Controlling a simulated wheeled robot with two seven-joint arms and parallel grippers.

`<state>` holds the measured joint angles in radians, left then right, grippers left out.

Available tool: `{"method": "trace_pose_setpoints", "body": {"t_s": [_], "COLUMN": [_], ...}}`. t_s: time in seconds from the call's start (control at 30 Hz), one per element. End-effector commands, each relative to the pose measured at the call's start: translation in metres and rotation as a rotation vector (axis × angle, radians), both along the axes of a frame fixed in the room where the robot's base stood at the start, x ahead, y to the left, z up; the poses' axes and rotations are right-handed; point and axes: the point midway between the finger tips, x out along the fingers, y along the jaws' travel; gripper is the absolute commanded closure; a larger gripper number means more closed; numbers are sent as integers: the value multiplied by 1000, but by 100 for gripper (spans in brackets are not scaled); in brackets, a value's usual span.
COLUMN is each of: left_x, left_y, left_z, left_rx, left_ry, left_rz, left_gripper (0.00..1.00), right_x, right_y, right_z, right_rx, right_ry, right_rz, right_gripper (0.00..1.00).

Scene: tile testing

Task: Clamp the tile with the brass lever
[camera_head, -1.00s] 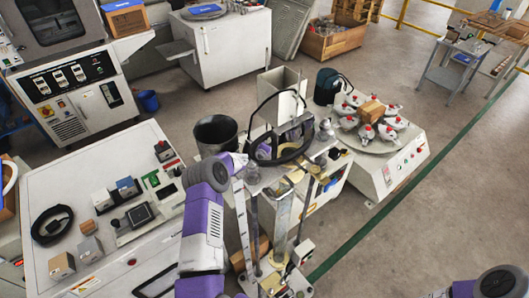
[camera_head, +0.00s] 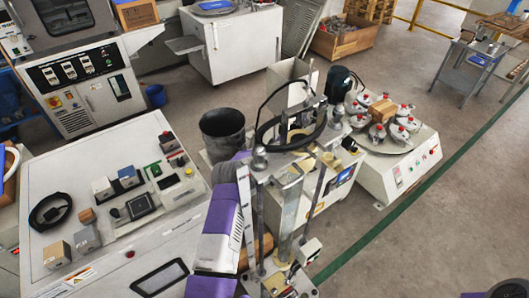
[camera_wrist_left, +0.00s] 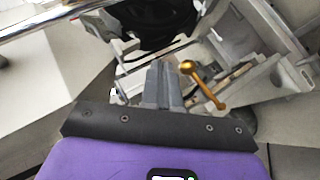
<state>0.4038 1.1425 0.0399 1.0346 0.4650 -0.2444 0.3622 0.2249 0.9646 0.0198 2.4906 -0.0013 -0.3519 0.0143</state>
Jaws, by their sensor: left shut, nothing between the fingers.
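The brass lever (camera_wrist_left: 203,84) shows in the left wrist view, a thin rod with a round knob at its upper end, slanting down to the right. My left gripper (camera_wrist_left: 163,68) is shut and empty, its grey fingers just left of the lever and apart from it in the picture. In the head view the testing machine (camera_head: 290,178) stands at the centre, and my purple left arm reaches up to its left side. My left fingers and the lever cannot be made out there. I cannot identify the tile in either view. My right gripper is out of view.
A black bucket (camera_head: 222,130) stands behind my left arm. A white control bench (camera_head: 120,230) is on the left, and a round turntable (camera_head: 385,140) with several red-topped fixtures is on the right. Metal posts (camera_head: 318,195) of the machine stand close to my arm.

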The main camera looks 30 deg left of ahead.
Motion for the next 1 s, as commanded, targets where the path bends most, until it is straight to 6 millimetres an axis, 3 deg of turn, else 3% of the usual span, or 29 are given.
{"method": "trace_pose_setpoints", "body": {"t_s": [1.0], "left_x": [-3], "left_y": [-3], "left_z": [-1], "left_rx": [-1], "left_ry": [2], "left_rz": [1], "left_gripper": [100], "right_x": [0], "right_y": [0], "right_z": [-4], "right_rx": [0], "right_ry": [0], "right_rz": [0], "right_gripper": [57]}}
